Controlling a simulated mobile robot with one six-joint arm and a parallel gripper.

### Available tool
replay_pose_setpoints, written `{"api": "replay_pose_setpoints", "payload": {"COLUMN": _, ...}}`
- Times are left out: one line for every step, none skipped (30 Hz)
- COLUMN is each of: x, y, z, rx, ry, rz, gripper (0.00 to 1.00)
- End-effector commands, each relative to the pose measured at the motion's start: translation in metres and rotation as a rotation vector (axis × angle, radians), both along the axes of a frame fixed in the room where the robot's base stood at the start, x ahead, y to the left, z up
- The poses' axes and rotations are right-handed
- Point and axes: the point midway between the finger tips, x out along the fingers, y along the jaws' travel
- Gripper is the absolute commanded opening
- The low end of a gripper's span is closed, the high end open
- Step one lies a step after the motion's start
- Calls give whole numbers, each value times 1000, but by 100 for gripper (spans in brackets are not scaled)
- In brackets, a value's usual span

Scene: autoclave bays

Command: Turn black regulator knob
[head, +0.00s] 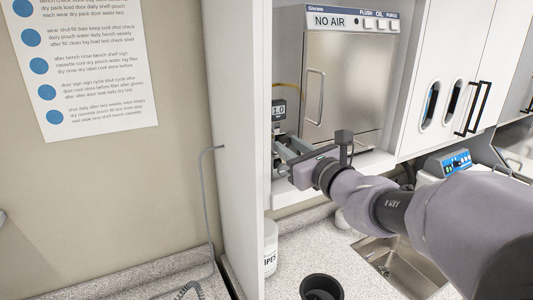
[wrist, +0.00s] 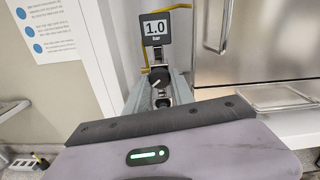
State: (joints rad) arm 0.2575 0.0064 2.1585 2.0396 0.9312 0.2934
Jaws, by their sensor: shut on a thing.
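The black regulator knob (wrist: 157,76) sits below a dark digital gauge (wrist: 155,28) that reads 1.0 bar in the wrist view. A pale pointer mark shows on the knob, tilted. My gripper (wrist: 160,84) reaches in with a grey finger on either side of the knob and is shut on it. In the head view my gripper (head: 283,149) is at the left end of the cabinet bay, just below the gauge (head: 279,110). The knob cannot be made out clearly there.
A steel autoclave (head: 343,80) labelled NO AIR stands right of the gauge, its handle close to my gripper. A white side panel (head: 241,150) rises at left. Below are a wipes tub (head: 270,247), a black cup (head: 321,287) and a sink (head: 395,265). Yellow tubing (wrist: 180,7) runs by the gauge.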

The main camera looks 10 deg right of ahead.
Motion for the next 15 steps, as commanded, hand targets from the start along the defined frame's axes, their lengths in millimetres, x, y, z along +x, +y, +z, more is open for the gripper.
{"api": "replay_pose_setpoints", "payload": {"x": 0, "y": 0, "z": -5, "rx": -31, "ry": -15, "rz": 0, "gripper": 0}}
{"api": "replay_pose_setpoints", "payload": {"x": 0, "y": 0, "z": -5, "rx": -55, "ry": -23, "rz": 0, "gripper": 0}}
{"api": "replay_pose_setpoints", "payload": {"x": 0, "y": 0, "z": -5, "rx": -90, "ry": -34, "rz": 0, "gripper": 0}}
{"api": "replay_pose_setpoints", "payload": {"x": 0, "y": 0, "z": -6, "rx": -115, "ry": -43, "rz": 0, "gripper": 0}}
{"api": "replay_pose_setpoints", "payload": {"x": 0, "y": 0, "z": -6, "rx": -142, "ry": -52, "rz": -1, "gripper": 0}}
{"api": "replay_pose_setpoints", "payload": {"x": 0, "y": 0, "z": -6, "rx": -179, "ry": -64, "rz": 0, "gripper": 0}}
{"api": "replay_pose_setpoints", "payload": {"x": 0, "y": 0, "z": -6, "rx": -206, "ry": -72, "rz": 0, "gripper": 0}}
{"api": "replay_pose_setpoints", "payload": {"x": 0, "y": -1, "z": -6, "rx": -232, "ry": -81, "rz": -1, "gripper": 0}}
{"api": "replay_pose_setpoints", "payload": {"x": 0, "y": 0, "z": -6, "rx": -269, "ry": -94, "rz": 0, "gripper": 0}}
{"api": "replay_pose_setpoints", "payload": {"x": 0, "y": -1, "z": -6, "rx": -297, "ry": -102, "rz": -1, "gripper": 0}}
{"api": "replay_pose_setpoints", "payload": {"x": 0, "y": -1, "z": -6, "rx": -325, "ry": -111, "rz": -1, "gripper": 0}}
{"api": "replay_pose_setpoints", "payload": {"x": 0, "y": -1, "z": -6, "rx": -360, "ry": -122, "rz": -1, "gripper": 0}}
{"api": "replay_pose_setpoints", "payload": {"x": 0, "y": -1, "z": -6, "rx": -387, "ry": -131, "rz": -1, "gripper": 0}}
{"api": "replay_pose_setpoints", "payload": {"x": 0, "y": -1, "z": -6, "rx": -414, "ry": -139, "rz": -1, "gripper": 0}}
{"api": "replay_pose_setpoints", "payload": {"x": 0, "y": -1, "z": -6, "rx": -451, "ry": -152, "rz": -1, "gripper": 0}}
